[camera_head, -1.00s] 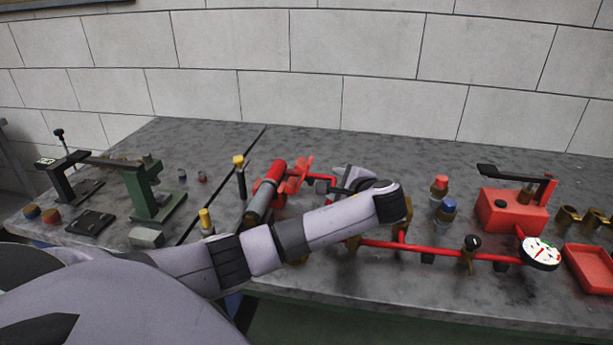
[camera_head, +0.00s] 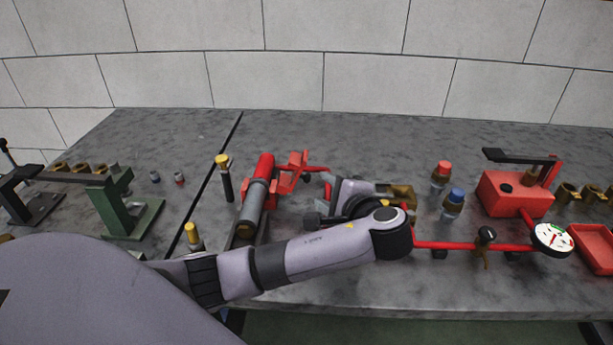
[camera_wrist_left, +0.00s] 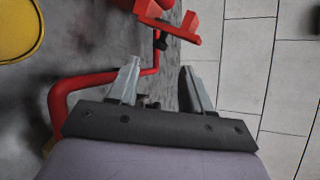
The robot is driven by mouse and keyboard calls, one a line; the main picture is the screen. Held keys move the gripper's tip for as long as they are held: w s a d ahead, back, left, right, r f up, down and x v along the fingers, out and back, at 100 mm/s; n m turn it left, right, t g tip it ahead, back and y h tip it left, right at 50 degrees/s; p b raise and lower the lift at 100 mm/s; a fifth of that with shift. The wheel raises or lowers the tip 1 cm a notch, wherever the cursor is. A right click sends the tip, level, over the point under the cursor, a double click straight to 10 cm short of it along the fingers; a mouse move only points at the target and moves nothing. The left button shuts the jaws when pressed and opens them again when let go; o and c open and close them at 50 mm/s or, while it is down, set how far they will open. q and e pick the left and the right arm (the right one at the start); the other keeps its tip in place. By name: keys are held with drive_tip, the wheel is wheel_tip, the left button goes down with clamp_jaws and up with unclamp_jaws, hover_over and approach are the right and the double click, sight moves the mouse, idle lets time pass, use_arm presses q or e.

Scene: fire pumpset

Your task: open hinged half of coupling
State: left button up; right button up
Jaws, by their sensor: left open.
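The red bracket-like part (camera_head: 295,168), which appears to be the coupling's hinged half, stands beside the red and grey cylinder (camera_head: 258,195) on the bench. In the left wrist view, a red part (camera_wrist_left: 172,28) lies beyond my fingertips, apart from them. My left gripper (camera_wrist_left: 160,75) is open, with nothing between its fingers. In the head view its grey body (camera_head: 346,192) is just right of the red part and points left; my forearm partly hides the area. My right gripper is not in view.
A bent red pipe (camera_wrist_left: 75,95) runs close beside my left finger. A red pipe (camera_head: 450,245) leads right to a gauge (camera_head: 552,238) and a red pump box (camera_head: 513,196). Yellow-capped posts (camera_head: 225,178) stand left. The wall is behind; the back of the bench is clear.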

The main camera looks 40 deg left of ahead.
sight(297, 174)
use_arm(q)
drive_tip(key=shift+p+x, duration=0.3)
drive_tip(key=shift+x, duration=3.2)
clamp_jaws()
